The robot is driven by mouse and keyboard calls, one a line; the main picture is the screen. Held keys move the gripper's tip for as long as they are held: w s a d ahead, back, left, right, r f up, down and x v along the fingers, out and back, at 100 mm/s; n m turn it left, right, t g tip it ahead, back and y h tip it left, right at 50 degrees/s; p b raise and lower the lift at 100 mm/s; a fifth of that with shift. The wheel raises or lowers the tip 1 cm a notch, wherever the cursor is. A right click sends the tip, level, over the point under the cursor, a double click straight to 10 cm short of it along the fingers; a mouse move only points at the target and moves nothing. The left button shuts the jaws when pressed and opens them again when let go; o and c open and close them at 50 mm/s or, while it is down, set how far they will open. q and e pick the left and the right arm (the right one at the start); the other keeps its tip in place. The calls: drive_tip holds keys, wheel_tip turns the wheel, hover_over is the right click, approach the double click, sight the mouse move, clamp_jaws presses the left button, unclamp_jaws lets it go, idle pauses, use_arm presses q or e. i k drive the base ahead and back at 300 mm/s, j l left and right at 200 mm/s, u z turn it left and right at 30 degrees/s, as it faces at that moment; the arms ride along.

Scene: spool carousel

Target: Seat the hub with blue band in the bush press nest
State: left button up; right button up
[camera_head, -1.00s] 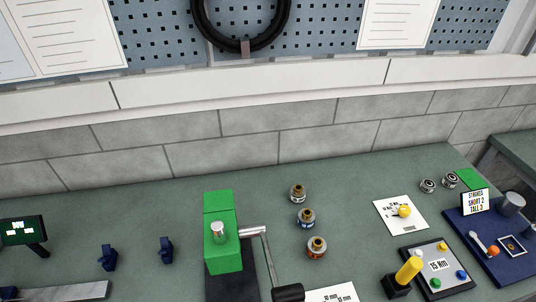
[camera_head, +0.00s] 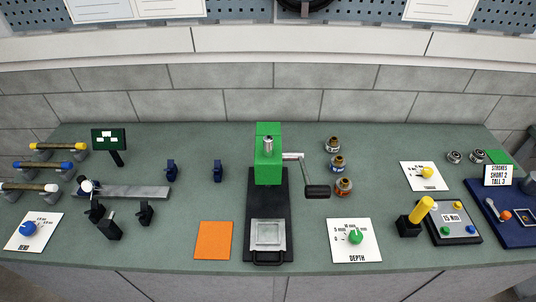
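The hub with the blue band (camera_head: 337,164) stands upright on the bench, right of the green press, with a brass-coloured top. It is the middle one of a row of three hubs. The bush press has a green body (camera_head: 268,160), a lever with a black handle (camera_head: 317,191) on its right, and a black base (camera_head: 253,212) reaching toward the front. A pale square plate (camera_head: 267,233) sits on the front of the base; it looks empty. I take it as the nest, but its detail is too small to tell. Neither of my grippers is in view.
A plain hub (camera_head: 332,145) stands behind the blue one and an orange-banded hub (camera_head: 343,187) in front. An orange mat (camera_head: 213,240) lies left of the press base, a DEPTH card with a green knob (camera_head: 355,237) right. A yellow-handled lever (camera_head: 420,211) stands farther right.

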sight(266, 234)
drive_tip(key=i+l+z, duration=0.1)
drive_tip(key=l, duration=0.35)
drive_tip(key=i+l+z, duration=0.1)
drive_tip(key=i+l, duration=0.2)
drive_tip(key=l, duration=0.15)
drive_tip(key=i+l, duration=0.2)
drive_tip(key=l, duration=0.2)
drive_tip(key=i+l+z, duration=0.15)
drive_tip(key=l, duration=0.25)
drive_tip(key=i+l+z, duration=0.1)
drive_tip(key=i+l, duration=0.2)
drive_tip(key=l, duration=0.1)
